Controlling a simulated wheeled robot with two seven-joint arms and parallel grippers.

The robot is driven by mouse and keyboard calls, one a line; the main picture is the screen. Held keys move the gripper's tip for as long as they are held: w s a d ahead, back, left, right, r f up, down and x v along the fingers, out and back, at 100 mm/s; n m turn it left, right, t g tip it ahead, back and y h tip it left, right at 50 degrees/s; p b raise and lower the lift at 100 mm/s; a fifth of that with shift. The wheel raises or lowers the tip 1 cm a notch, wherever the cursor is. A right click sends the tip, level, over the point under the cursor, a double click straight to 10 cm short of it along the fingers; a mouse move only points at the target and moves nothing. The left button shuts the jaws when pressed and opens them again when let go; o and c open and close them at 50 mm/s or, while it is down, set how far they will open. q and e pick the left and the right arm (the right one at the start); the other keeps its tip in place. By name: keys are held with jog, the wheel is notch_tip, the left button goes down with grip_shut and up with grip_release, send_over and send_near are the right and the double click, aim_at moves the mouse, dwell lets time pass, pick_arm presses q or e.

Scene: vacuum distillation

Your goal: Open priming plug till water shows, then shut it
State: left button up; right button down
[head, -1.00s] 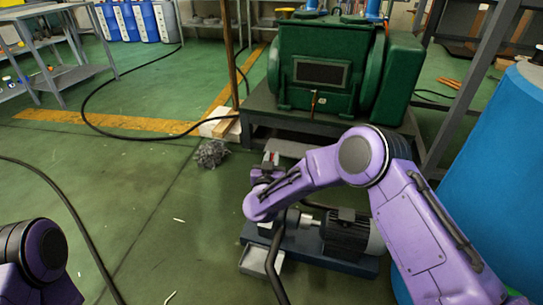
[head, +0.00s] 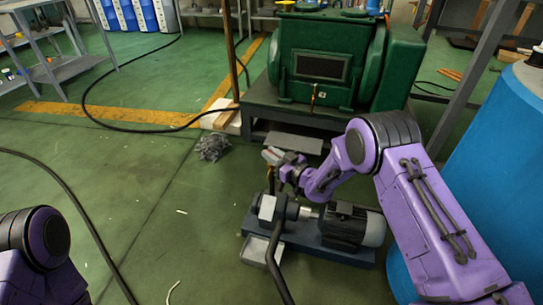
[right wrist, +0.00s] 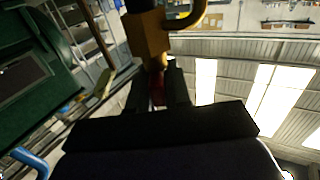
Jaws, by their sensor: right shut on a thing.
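The pump (head: 290,212) with its dark ribbed motor (head: 352,226) sits on a blue base on the floor in the head view. My right gripper (head: 271,158) is above the pump's left end, beside the top of a dark upright pipe. In the right wrist view its fingers (right wrist: 158,88) are shut on a small red part (right wrist: 157,82), just below a brass fitting (right wrist: 150,36). I cannot tell surely whether this red part is the priming plug. No water shows. My left gripper is out of view; only part of my left arm shows.
A green machine (head: 325,62) stands on a dark stand behind the pump. A blue tank (head: 495,170) is close on the right. A grey tray (head: 259,250) lies before the pump, with a black hose beside it. Open floor lies to the left.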

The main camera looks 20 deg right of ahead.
jog(key=n+g+y+b, duration=0.1)
jog(key=n+g+y, duration=0.1)
jog(key=n+g+y+b, duration=0.1)
jog(key=n+g+y, duration=0.1)
jog(key=y, duration=0.1)
jog(key=shift+f, duration=0.2)
jog(key=shift+r+n+g+y+b, duration=0.15)
jog(key=shift+n+g+y+b, duration=0.2)
jog(key=shift+n+g+y, duration=0.35)
jog(key=c, duration=1.2)
grip_release()
jog(key=shift+o, duration=0.2)
jog(key=p+v, duration=0.3)
jog(key=v, duration=0.7)
jog(key=shift+d, duration=0.25)
